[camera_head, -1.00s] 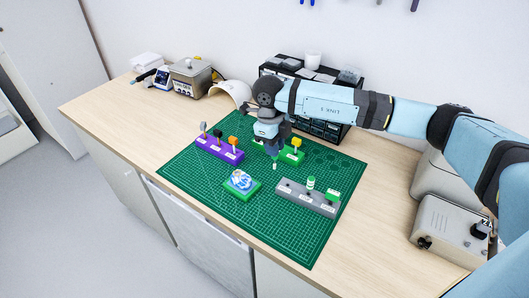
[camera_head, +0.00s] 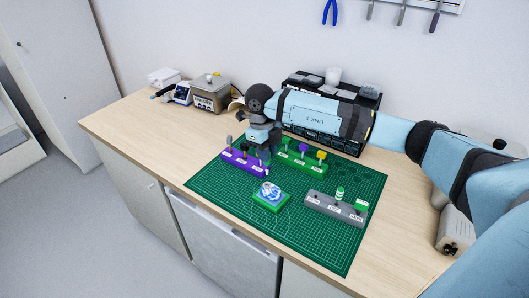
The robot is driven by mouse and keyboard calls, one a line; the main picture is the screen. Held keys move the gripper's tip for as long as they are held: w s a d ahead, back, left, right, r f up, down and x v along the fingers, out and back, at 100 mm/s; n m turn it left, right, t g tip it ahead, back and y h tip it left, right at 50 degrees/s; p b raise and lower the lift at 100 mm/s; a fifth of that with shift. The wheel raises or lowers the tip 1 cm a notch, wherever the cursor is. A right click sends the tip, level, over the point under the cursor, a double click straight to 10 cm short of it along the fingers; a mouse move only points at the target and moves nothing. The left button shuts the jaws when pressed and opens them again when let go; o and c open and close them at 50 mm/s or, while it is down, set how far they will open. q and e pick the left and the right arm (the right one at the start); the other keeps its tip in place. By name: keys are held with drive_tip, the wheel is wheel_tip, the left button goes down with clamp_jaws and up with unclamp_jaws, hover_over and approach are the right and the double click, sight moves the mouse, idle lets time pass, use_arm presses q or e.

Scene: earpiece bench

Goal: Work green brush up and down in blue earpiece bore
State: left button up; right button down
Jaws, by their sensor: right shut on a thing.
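The blue earpiece (camera_head: 268,190) sits on a small green stand (camera_head: 275,203) near the middle of the cutting mat, with white-blue swirls on it. My right gripper (camera_head: 265,152) is above and behind it in the picture, shut on the green brush. The brush is mostly hidden by the gripper; only a small tip (camera_head: 267,166) shows below, apart from the earpiece. The bore is too small to make out. My left gripper is not in view.
A purple rack (camera_head: 240,162) and a green rack (camera_head: 313,166) with upright handles stand near my right gripper. A grey rack (camera_head: 326,206) holds a green-and-white item (camera_head: 340,193). The green mat (camera_head: 320,240) is clear at the front. Drawer bins stand behind.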

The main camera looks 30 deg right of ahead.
sight(266, 164)
drive_tip(key=shift+f+b, duration=0.4)
drive_tip(key=shift+b, duration=0.05)
drive_tip(key=shift+f+b, duration=1.3)
drive_tip(key=shift+f, duration=0.55)
drive_tip(key=shift+f+b, duration=1)
drive_tip(key=shift+f, duration=0.35)
drive_tip(key=shift+r, duration=0.25)
drive_tip(key=shift+r+p, duration=0.35)
drive_tip(key=shift+r, duration=0.05)
drive_tip(key=shift+f, duration=0.15)
drive_tip(key=shift+f+b, duration=0.45)
drive_tip(key=shift+r, duration=0.1)
